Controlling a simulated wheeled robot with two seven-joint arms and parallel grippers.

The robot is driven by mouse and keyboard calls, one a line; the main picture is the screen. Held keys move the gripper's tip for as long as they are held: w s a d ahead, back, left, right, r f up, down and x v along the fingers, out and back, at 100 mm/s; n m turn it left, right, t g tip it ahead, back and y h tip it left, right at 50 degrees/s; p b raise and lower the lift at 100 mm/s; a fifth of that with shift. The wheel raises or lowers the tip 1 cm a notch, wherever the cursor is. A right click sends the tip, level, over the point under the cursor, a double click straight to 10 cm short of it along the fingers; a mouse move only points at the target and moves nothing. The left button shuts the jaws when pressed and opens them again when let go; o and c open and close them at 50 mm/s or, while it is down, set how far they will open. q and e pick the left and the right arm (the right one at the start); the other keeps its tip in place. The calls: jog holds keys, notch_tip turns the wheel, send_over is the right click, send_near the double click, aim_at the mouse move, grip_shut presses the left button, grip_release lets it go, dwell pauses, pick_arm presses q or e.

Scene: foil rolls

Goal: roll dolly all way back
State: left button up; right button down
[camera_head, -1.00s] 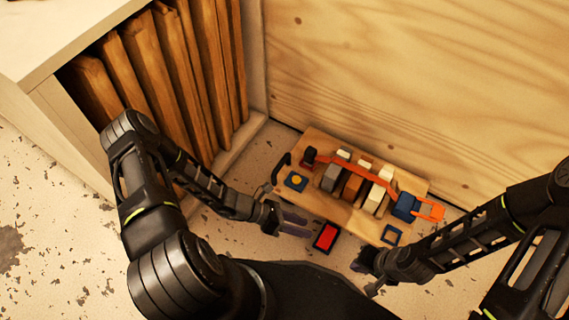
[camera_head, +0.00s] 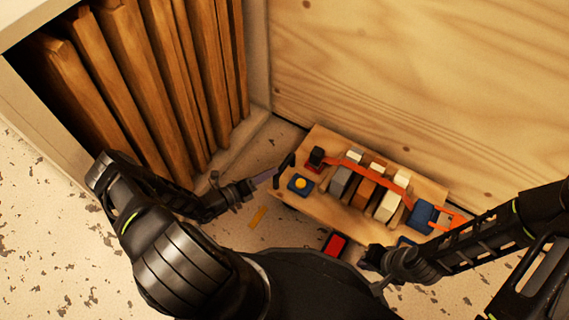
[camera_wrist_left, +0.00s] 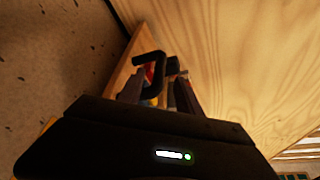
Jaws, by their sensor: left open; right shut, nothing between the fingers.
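The dolly (camera_head: 318,207) is a wooden board on the floor, close along the plywood wall. It carries several grey, brown and cream foil rolls (camera_head: 364,192) under an orange strap. A black handle (camera_head: 284,170) rises at its left end; it also shows in the left wrist view (camera_wrist_left: 149,60). My left gripper (camera_head: 272,176) is open at this handle. In the left wrist view its fingers (camera_wrist_left: 158,92) reach either side of the handle's lower part; contact is unclear. My right gripper (camera_head: 374,272) is shut and empty at the dolly's front right.
A cabinet with upright wooden boards (camera_head: 160,80) stands at the left. The plywood wall (camera_head: 420,90) closes off the back. A red block (camera_head: 335,244) is at the dolly's front edge. A yellow strip (camera_head: 258,217) lies on the floor left of the dolly.

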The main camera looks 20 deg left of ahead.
aim_at(284, 163)
pick_arm(q)
jog(key=b+x, duration=0.2)
jog(key=x, duration=0.4)
jog(key=shift+w+d+f, duration=0.15)
jog(key=shift+w, duration=0.05)
jog(key=shift+w+d, duration=0.3)
jog(key=shift+w, duration=0.2)
grip_shut()
dwell(0.9)
